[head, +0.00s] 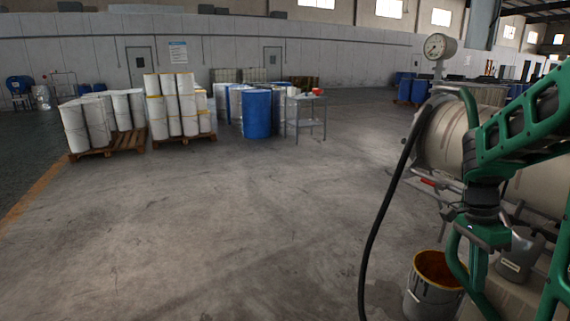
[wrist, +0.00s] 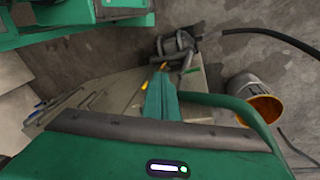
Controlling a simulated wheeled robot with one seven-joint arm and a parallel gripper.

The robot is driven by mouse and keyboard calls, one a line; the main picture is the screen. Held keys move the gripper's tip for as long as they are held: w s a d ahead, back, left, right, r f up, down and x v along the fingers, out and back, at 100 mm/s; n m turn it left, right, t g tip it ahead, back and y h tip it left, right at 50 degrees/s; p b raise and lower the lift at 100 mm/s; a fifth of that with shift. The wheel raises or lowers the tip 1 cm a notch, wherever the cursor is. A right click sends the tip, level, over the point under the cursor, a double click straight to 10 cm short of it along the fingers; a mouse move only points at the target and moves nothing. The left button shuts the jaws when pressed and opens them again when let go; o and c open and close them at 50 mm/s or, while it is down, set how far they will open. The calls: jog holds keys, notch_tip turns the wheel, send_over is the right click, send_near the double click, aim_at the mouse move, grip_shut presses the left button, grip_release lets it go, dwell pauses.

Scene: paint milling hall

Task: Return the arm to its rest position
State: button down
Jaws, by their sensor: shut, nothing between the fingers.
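My arm, green with dark joints, comes in from the right edge of the head view and bends down in front of a large beige drum (head: 445,140). My gripper (wrist: 160,75) points down in the wrist view, its green fingers together with nothing between them. In the head view my gripper (head: 480,278) hangs at the lower right, right of a bucket with orange paint inside (head: 418,304). A grey jug (head: 515,262) shows just right of the fingers there. The rest position itself is not marked in either view.
A black hose (head: 380,225) hangs to the floor left of the drum. A gauge (head: 440,46) stands above it. The wrist view shows a bench top (wrist: 120,92) with tools beneath my gripper. Pallets of white drums (head: 110,143) stand far left; the middle floor is clear.

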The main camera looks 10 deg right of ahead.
jog(key=s+a+r+n+t, duration=0.1)
jog(key=s+a+n, duration=0.3)
jog(key=s+n, duration=0.2)
jog(key=s+a+r+n+t+y, duration=0.1)
jog(key=s+a+r+n, duration=0.1)
jog(key=s+a+n, duration=0.3)
jog(key=s+n, duration=0.2)
jog(key=s, duration=0.2)
jog(key=shift+s, duration=0.25)
jog(key=shift+d, duration=0.15)
